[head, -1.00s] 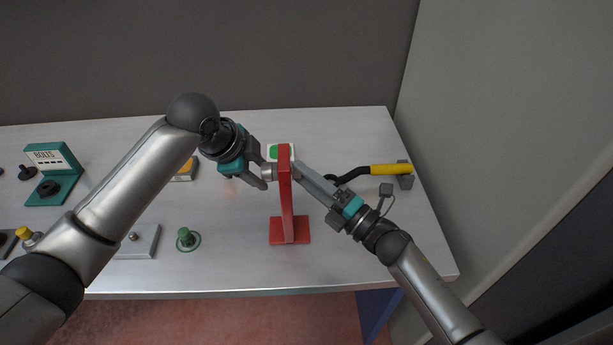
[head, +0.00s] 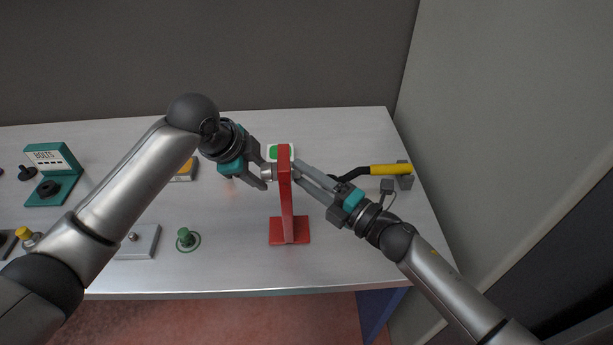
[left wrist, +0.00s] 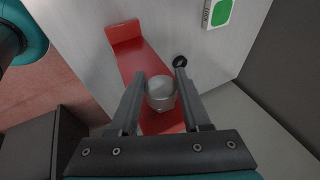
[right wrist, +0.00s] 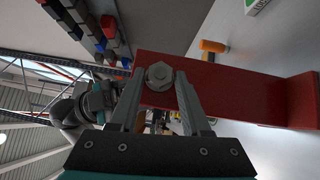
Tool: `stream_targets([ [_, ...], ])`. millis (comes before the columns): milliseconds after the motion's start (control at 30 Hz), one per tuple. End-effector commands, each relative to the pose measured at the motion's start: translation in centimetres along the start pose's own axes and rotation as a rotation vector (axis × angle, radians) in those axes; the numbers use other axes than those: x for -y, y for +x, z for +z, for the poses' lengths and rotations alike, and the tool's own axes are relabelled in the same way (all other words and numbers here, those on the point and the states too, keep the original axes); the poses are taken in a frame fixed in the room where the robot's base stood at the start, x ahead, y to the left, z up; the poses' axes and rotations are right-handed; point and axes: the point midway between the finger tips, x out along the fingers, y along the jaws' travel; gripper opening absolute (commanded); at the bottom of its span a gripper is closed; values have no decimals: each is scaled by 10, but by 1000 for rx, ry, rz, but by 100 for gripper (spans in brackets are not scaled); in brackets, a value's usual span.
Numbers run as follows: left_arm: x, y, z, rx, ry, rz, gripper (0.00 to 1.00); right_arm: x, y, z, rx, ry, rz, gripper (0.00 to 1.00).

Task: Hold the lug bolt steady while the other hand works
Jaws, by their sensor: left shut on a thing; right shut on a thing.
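A red upright stand (head: 287,205) with a flat foot stands on the bench. A silver round lug bolt end (head: 267,172) sticks out of its left face near the top. My left gripper (head: 264,177) is shut on it; the left wrist view shows the silver end (left wrist: 161,92) between the fingers. On the stand's other face, a grey hex nut (right wrist: 159,76) shows in the right wrist view. My right gripper (head: 297,172) is shut on this nut, its fingers reaching in from the right. The bolt's middle is hidden inside the stand.
A yellow-handled tool (head: 391,169) lies right of the stand, close to my right gripper. A green-and-white pad (head: 281,150) lies behind the stand.

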Motion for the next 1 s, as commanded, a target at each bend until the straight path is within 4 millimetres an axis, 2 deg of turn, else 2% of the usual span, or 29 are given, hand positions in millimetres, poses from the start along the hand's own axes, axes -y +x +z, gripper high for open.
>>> stream_targets([
  [500, 0, 0, 0, 2, 0, 2, 0, -12, 4, 0, -6, 209, -203, 0],
  [1000, -1, 0, -1, 0, 2, 2, 0, -14, 5, -3, -13, 390, -373, 0],
])
